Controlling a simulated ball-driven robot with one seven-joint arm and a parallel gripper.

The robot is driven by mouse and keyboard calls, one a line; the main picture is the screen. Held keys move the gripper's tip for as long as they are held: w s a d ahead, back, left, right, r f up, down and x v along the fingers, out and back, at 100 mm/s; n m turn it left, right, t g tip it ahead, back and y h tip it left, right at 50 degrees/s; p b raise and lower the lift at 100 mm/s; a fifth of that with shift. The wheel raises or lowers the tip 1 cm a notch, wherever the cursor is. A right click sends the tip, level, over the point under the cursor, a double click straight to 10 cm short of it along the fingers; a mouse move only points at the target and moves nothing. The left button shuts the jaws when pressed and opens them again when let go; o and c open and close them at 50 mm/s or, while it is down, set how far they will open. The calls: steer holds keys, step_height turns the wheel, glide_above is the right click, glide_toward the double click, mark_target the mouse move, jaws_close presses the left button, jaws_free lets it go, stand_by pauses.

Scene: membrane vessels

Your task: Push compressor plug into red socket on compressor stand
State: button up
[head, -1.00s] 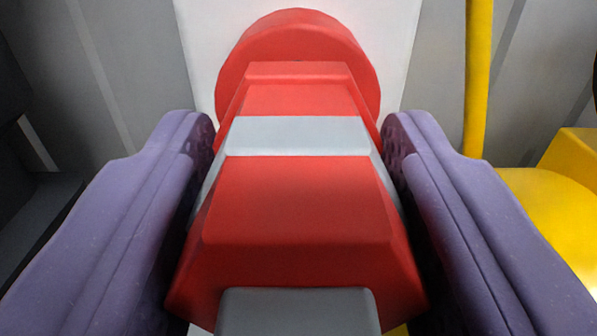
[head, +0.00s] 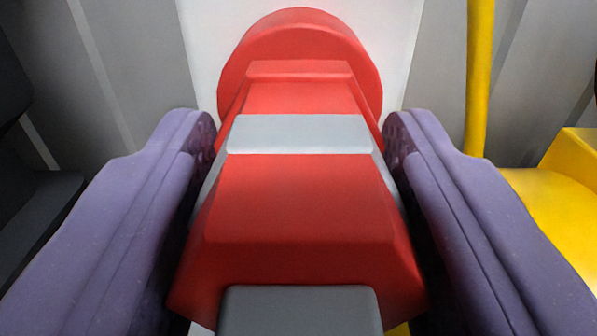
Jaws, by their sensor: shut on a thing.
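The compressor plug (head: 300,205) is a red block with a pale grey band across it and a grey part at its near end. My gripper (head: 300,135) has purple padded fingers on both sides of the plug and is shut on it. The red socket (head: 300,30) is a round red disc straight ahead, on a white upright panel (head: 400,60) of the stand. The plug's far end overlaps the lower part of the socket in the picture. I cannot tell how deep it sits, since the plug hides the socket's middle.
A yellow upright pole (head: 479,80) stands right of the socket. A yellow block-like body (head: 550,195) lies at the right, beyond my right finger. Dark shapes (head: 35,205) are at the left edge. Grey wall panels (head: 120,70) form the back.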

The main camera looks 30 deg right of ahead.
steer(key=shift+w+d, duration=0.25)
steer(key=shift+w, duration=0.2)
steer(key=o, duration=1.5)
